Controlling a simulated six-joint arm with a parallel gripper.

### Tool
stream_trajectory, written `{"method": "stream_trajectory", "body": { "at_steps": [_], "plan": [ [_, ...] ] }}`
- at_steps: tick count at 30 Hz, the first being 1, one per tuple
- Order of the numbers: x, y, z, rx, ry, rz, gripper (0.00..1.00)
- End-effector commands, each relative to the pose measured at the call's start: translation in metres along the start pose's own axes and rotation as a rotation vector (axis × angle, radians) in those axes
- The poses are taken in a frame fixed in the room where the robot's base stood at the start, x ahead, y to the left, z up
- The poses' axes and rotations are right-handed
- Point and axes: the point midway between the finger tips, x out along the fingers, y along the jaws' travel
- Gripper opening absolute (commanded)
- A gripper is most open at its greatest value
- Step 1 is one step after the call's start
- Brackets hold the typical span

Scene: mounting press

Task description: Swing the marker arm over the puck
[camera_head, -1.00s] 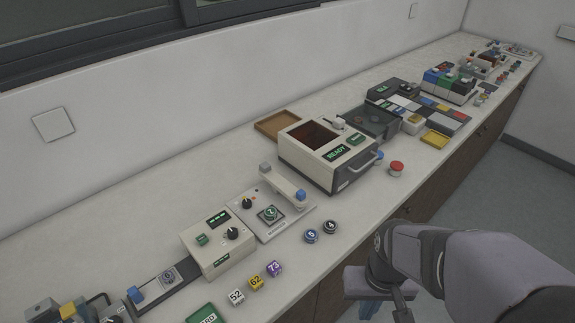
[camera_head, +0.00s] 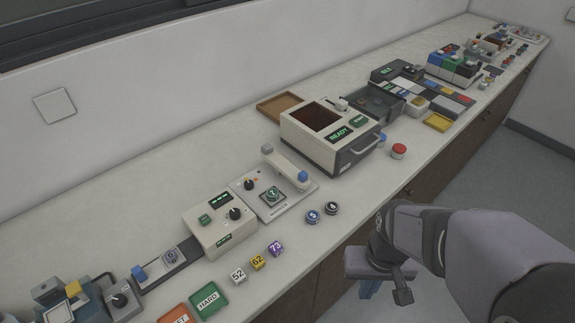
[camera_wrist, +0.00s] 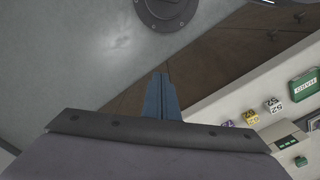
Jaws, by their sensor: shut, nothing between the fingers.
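The marker arm (camera_head: 285,165) is a pale bar with a grey block at its back end and a blue block (camera_head: 302,175) at its front end. It sits on a pale base plate and points toward the front right, to the side of the puck. The puck (camera_head: 272,195) is a small piece marked 7 with a green face, lying in a square seat on that plate, uncovered. My gripper (camera_head: 369,291) is low at the front of the counter, well away from both. In the wrist view, its blue fingers (camera_wrist: 160,96) are closed together and empty.
A control box (camera_head: 219,231) with a black knob stands left of the plate. A READY machine (camera_head: 331,134) stands right of it. Two dark round pieces (camera_head: 322,212) and numbered cubes (camera_head: 257,263) lie in front. A green HARD tray (camera_head: 208,300) is front left.

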Motion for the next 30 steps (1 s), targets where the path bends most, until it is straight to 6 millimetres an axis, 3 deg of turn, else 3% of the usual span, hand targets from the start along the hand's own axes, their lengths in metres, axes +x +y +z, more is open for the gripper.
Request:
{"method": "stream_trajectory", "body": {
  "at_steps": [5, 10, 14, 17, 23, 27, 30],
  "plan": [
    [0.0, 0.0, 0.0, 0.0, 0.0, 0.0, 0.0],
    [0.001, 0.003, -0.006, -0.002, 0.016, 0.009, 0.36],
    [0.004, 0.015, -0.032, -0.019, 0.088, 0.047, 0.36],
    [0.006, 0.03, -0.07, -0.048, 0.193, 0.091, 0.36],
    [0.002, 0.046, -0.172, -0.177, 0.495, 0.139, 0.36],
    [-0.006, 0.031, -0.236, -0.306, 0.709, 0.087, 0.36],
    [-0.011, 0.009, -0.267, -0.405, 0.843, 0.002, 0.36]
  ]
}}
